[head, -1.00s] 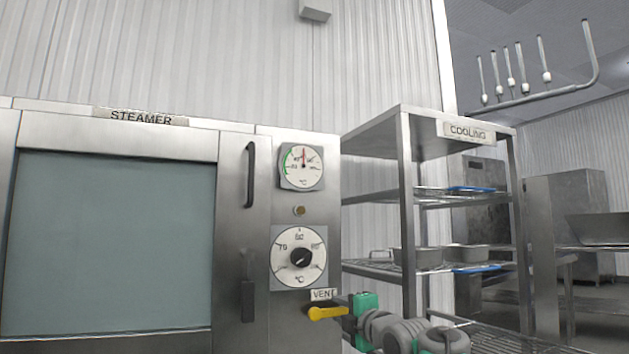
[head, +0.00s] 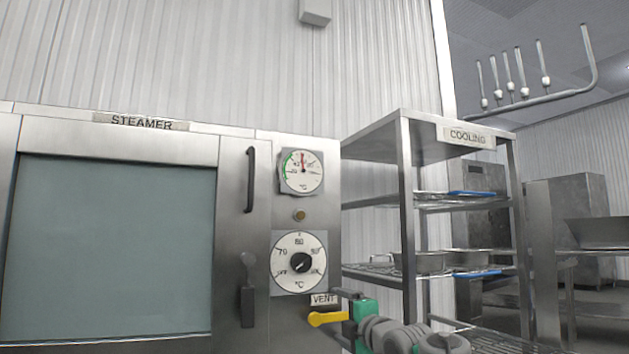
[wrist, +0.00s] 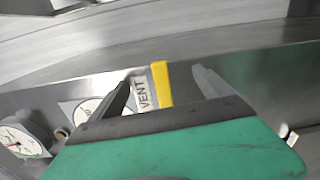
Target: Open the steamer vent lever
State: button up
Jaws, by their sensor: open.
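The yellow vent lever (head: 328,318) sticks out level at the steamer's lower right, just below the VENT label (head: 324,299). My gripper (head: 339,315) is at the lever's right end, with its green body to the right. In the wrist view, my gripper (wrist: 163,76) is open, and the yellow lever (wrist: 161,84) stands between its two dark fingers. A gap shows on each side of the lever. The lever's lower part in that view is hidden behind the gripper's body.
The steamer (head: 230,165) has a glass door, a black handle (head: 251,180), a round gauge (head: 302,171) and a temperature dial (head: 299,262). The cooling rack (head: 405,200), with trays on its shelves, stands to the right, behind my arm.

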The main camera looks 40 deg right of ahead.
jog(key=v, duration=0.8)
dwell(0.4)
